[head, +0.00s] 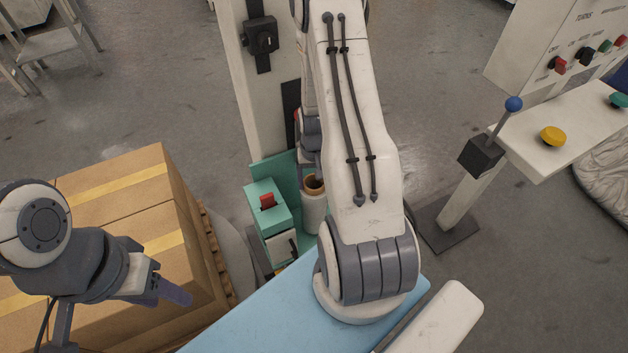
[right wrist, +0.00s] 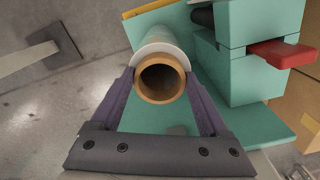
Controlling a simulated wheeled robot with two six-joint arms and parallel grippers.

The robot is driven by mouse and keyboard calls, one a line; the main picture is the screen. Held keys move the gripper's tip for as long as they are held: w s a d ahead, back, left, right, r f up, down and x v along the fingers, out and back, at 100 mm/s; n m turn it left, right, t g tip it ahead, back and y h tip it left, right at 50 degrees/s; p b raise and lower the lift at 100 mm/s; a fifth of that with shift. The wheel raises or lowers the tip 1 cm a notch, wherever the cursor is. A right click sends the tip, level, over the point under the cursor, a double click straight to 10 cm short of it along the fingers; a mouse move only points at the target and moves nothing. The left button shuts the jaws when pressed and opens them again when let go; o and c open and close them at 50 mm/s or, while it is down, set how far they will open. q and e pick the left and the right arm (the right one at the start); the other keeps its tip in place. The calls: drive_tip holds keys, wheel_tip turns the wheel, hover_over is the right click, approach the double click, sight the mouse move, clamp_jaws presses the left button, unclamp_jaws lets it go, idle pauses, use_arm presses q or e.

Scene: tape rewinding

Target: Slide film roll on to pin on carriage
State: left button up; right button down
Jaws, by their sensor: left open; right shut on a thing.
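The film roll (head: 314,207) is a white cylinder with a brown cardboard core. In the head view it stands roughly upright against the right side of the teal carriage (head: 262,197). In the right wrist view I look into the open end of the film roll (right wrist: 161,82), with a finger of my right gripper (right wrist: 160,88) on either side. The right gripper is shut on the roll; my own arm hides much of it in the head view. The pin is not visible, so I cannot tell whether the roll is around it. My left gripper (head: 172,291) is open and empty, beside the boxes.
Cardboard boxes (head: 122,190) on a pallet stand at the left. A red lever (head: 268,201) is on the carriage, in front of a tall pale column (head: 262,90). A control panel (head: 560,135) with buttons and a blue-knobbed joystick (head: 513,104) is at the right.

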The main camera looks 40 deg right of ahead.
drive_tip(key=shift+f+b, duration=0.35)
drive_tip(key=shift+f, duration=0.3)
idle(0.5)
unclamp_jaws()
wheel_tip(320, 180, up, 8)
drive_tip(key=p, duration=0.7)
idle(0.4)
